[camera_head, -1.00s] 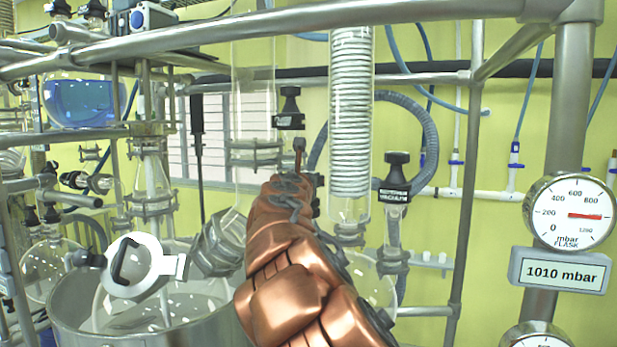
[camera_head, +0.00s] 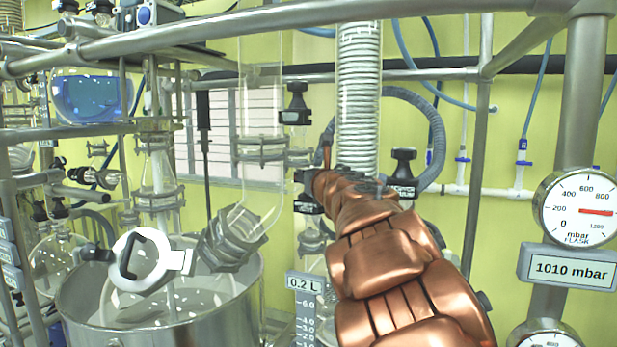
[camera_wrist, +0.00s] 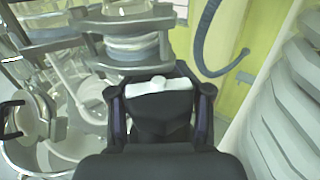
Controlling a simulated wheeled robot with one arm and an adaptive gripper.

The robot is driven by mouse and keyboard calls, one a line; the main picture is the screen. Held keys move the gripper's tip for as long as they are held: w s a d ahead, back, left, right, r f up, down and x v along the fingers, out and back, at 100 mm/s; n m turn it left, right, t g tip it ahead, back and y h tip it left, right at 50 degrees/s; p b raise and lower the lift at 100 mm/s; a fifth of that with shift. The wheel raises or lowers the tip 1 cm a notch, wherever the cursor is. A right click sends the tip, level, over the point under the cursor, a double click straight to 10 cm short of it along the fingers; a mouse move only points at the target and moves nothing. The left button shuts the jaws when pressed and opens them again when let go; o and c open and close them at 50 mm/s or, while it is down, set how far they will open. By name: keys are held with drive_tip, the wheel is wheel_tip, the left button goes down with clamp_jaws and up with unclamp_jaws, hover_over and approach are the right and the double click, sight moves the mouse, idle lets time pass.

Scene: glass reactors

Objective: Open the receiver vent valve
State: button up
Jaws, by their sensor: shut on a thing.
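My gripper (camera_wrist: 160,108) is shut on a black valve knob (camera_wrist: 150,106) with a white piece across its top, seen between the two fingers in the wrist view. In the head view my gripper (camera_head: 308,190) is at the far end of my copper-coloured arm, below the glass column, and the knob's shape is unclear there. Glass with a clamped flange shows just beyond the knob in the wrist view. A receiver scale (camera_head: 305,325) with a "0.2 L" plate (camera_head: 305,283) stands left of my arm. My arm hides most of the receiver.
Other black valve knobs (camera_head: 295,104) and (camera_head: 403,165) stand above and right of my gripper. A coiled condenser (camera_head: 358,100) hangs behind my arm. A metal vessel (camera_head: 215,312) is at left. A steel frame rail (camera_head: 300,22) crosses above.

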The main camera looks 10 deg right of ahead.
drive_tip(key=shift+f+y, duration=0.1)
drive_tip(key=shift+y, duration=0.3)
drive_tip(key=o, duration=1)
drive_tip(key=shift+s, duration=0.1)
